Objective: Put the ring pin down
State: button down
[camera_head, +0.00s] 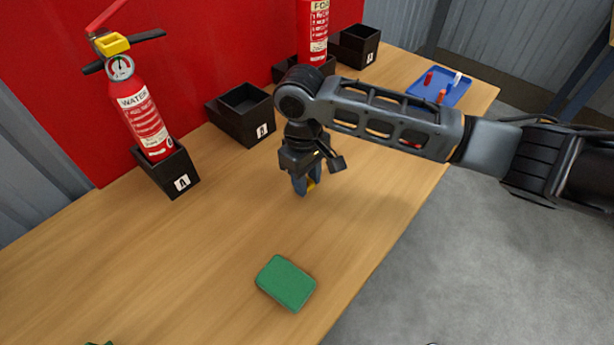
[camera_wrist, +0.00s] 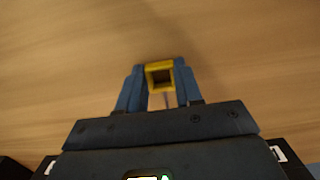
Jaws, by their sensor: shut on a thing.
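My gripper (camera_head: 306,187) is over the wooden table in the head view, pointing down, in front of the box marked B. In the wrist view my gripper (camera_wrist: 160,82) has its two blue fingers shut on the yellow ring pin (camera_wrist: 160,66). The pin's square yellow ring shows between the fingertips, with a thin grey shaft below it. In the head view only a small yellow part of the ring pin (camera_head: 311,184) shows by the fingers. I cannot tell whether it touches the table.
The WATER extinguisher (camera_head: 142,115) stands in black box A (camera_head: 169,177). Box B (camera_head: 243,113) looks empty. The FOAM extinguisher (camera_head: 313,35) and another black box (camera_head: 356,43) stand behind. A green block (camera_head: 286,283) lies in front, a blue tray (camera_head: 451,90) far right. Table around my gripper is bare.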

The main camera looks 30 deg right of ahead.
jog(key=c, duration=0.8)
grip_release()
jog(key=shift+f, duration=0.1)
jog(key=shift+o, duration=0.2)
notch_tip(320, 180, up, 12)
jog(key=shift+w+a+r, duration=0.15)
jog(key=shift+w+r, duration=0.05)
jog(key=shift+w, duration=0.2)
